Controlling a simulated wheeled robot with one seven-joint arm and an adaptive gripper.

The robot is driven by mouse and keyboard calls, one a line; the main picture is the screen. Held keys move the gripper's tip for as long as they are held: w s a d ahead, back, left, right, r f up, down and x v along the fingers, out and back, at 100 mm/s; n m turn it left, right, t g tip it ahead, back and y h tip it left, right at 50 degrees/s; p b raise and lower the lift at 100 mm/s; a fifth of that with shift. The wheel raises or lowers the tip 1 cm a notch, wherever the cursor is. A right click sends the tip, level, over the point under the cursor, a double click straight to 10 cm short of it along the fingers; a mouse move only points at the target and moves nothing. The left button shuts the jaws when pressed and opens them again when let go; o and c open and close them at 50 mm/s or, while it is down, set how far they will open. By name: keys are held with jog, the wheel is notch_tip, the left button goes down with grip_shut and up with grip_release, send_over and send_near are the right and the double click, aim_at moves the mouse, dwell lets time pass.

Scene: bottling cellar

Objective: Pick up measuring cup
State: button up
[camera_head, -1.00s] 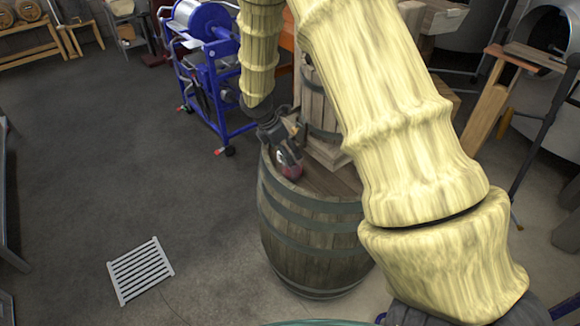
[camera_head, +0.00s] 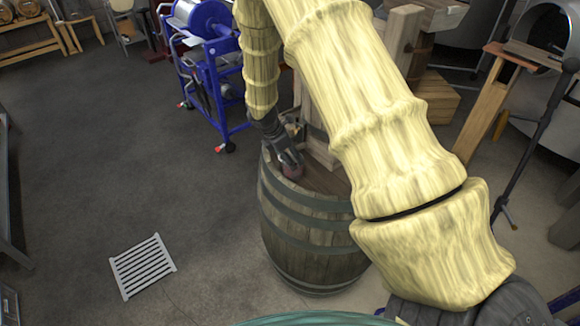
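A small reddish cup (camera_head: 292,172), which looks like the measuring cup, stands on top of the wooden barrel (camera_head: 312,240), near its left edge. My gripper (camera_head: 290,160) is dark and reaches down from above onto the cup. Its fingers are at the cup's upper part and hide some of it. The fingers are too small and overlapped to show whether they are closed on the cup.
A wooden press-like frame (camera_head: 318,148) stands on the barrel just behind and right of the cup. A blue wheeled machine (camera_head: 215,80) stands behind left. A white floor grate (camera_head: 142,266) lies at lower left. Open floor spreads left of the barrel.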

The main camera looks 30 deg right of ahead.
jog(key=shift+s+f, duration=0.1)
jog(key=shift+s, duration=0.2)
jog(key=c, duration=0.9)
jog(key=shift+o, duration=0.2)
jog(key=shift+w, duration=0.1)
